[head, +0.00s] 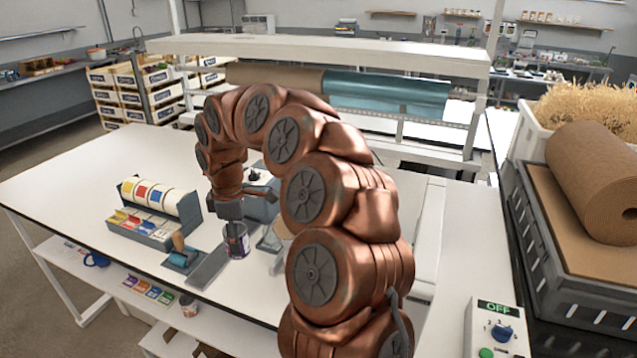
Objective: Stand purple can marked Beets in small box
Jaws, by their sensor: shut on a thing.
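A small can (238,245) with a purple and pale label hangs below my gripper (233,222), near the middle of the white table. Its lettering is too small to read. My gripper is shut on the can's upper part, and the can looks upright. Whether its base touches the table is hard to tell. A bit of tan cardboard (284,232) shows just right of the can, mostly hidden behind my arm. I cannot tell whether it is the small box; no other small box shows clearly.
A dispenser with coloured label rolls (160,203) and a wooden-handled tool (180,250) stand left of the can. A grey strip (209,266) lies beside it. A control box (497,330) and a dark crate (570,285) are at right. The table's left part is clear.

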